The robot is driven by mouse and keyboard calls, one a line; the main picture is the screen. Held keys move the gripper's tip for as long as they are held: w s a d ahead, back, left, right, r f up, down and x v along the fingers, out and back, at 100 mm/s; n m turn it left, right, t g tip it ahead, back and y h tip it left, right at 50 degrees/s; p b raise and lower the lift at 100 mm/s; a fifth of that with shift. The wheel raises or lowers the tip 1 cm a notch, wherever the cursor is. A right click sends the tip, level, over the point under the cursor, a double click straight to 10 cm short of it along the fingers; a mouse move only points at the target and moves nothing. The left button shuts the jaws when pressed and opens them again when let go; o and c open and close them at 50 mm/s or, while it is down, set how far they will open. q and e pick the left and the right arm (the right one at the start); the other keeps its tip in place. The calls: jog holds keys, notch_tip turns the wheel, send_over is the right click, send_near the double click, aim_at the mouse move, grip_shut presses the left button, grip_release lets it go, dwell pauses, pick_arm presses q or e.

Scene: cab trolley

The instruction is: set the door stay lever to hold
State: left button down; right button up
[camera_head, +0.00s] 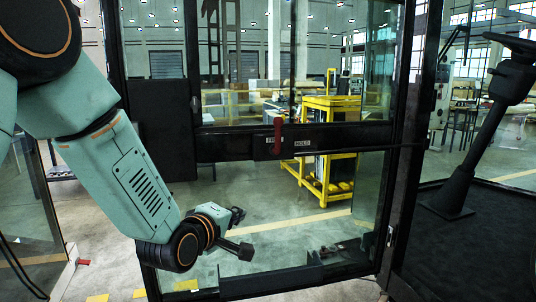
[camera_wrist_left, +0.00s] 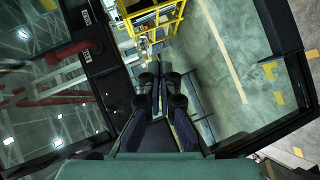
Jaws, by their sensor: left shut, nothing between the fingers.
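The door stay lever (camera_head: 278,136) is a red handle standing upright on the dark middle rail of the glazed door (camera_head: 345,137). It stands over the left label, leaving that label only partly readable, while the HOLD label (camera_head: 302,143) is clear to its right. In the left wrist view the red lever (camera_wrist_left: 84,50) shows at upper left on the dark rail. My left gripper (camera_head: 237,216) is below and left of the lever, apart from it. Its fingers (camera_wrist_left: 160,82) are together and empty. My right gripper is not in view.
The door's lower glass (camera_head: 330,225) and its bottom rail (camera_head: 270,283) are close around my left gripper. Behind the glass stands a yellow trolley (camera_head: 325,190). A steering column (camera_head: 480,135) rises from the dark cab floor at right.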

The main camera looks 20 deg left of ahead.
pick_arm(q)
notch_tip(320, 180, up, 15)
jog(key=w+a+n+t+p, duration=0.1)
jog(key=w+n+t+p, duration=0.1)
jog(key=n+t, duration=0.1)
jog(key=p, duration=0.1)
send_near(277, 135)
jog(key=w+a, duration=0.4)
jog(key=w, duration=0.1)
jog(key=shift+m, duration=0.4)
jog(key=w+d+p, duration=0.2)
jog(key=d, duration=0.1)
jog(key=shift+w+d+r, duration=0.1)
jog(key=shift+d+r, duration=0.1)
jog(key=shift+r, duration=0.2)
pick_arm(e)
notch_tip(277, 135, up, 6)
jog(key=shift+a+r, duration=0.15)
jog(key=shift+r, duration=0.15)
